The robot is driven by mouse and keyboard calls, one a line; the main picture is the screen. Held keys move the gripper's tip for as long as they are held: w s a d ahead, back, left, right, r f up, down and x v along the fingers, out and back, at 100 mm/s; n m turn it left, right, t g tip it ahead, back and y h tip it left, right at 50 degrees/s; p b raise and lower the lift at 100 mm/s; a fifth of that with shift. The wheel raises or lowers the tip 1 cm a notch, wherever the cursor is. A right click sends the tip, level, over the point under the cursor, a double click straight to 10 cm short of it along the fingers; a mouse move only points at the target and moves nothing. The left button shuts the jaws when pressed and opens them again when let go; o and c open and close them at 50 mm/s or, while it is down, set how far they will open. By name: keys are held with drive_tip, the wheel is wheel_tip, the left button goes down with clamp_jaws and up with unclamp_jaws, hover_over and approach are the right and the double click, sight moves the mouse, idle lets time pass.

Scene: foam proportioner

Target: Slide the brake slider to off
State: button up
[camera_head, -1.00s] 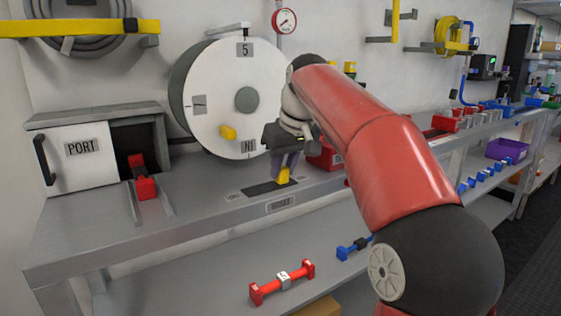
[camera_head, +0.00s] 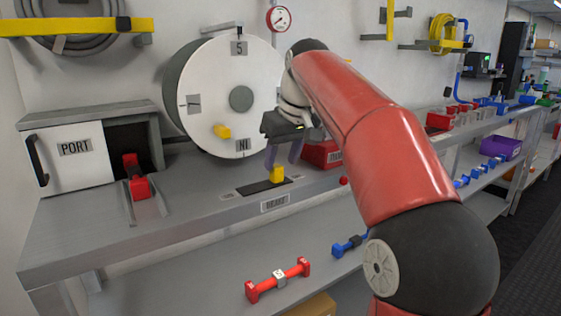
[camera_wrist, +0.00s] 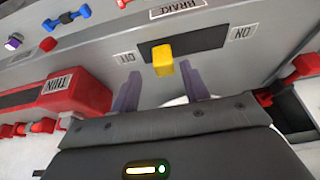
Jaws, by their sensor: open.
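The yellow brake slider (camera_head: 277,174) stands in a dark slot (camera_head: 252,188) on the grey bench, near the slot's right end. In the wrist view the slider (camera_wrist: 163,60) is at the slot's OFF end, beside the OFF label (camera_wrist: 127,57). The ON label (camera_wrist: 242,32) is at the far end of the slot, past bare dark slot. The BRAKE label (camera_head: 275,203) is on the bench's front edge. My gripper (camera_head: 282,163) is open, its purple fingers spread just above the slider. In the wrist view the fingers (camera_wrist: 160,87) are apart from each other, with nothing held.
A white reel (camera_head: 235,75) with a yellow handle (camera_head: 222,131) stands behind the slot. A red bin (camera_head: 322,154) sits close to the right of my gripper. The PORT box (camera_head: 75,148) and a red handle (camera_head: 136,178) are at left.

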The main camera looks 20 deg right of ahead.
drive_tip(key=p+v, duration=0.1)
drive_tip(key=v, duration=0.4)
drive_tip(key=shift+s+r, duration=0.1)
drive_tip(key=shift+r, duration=0.05)
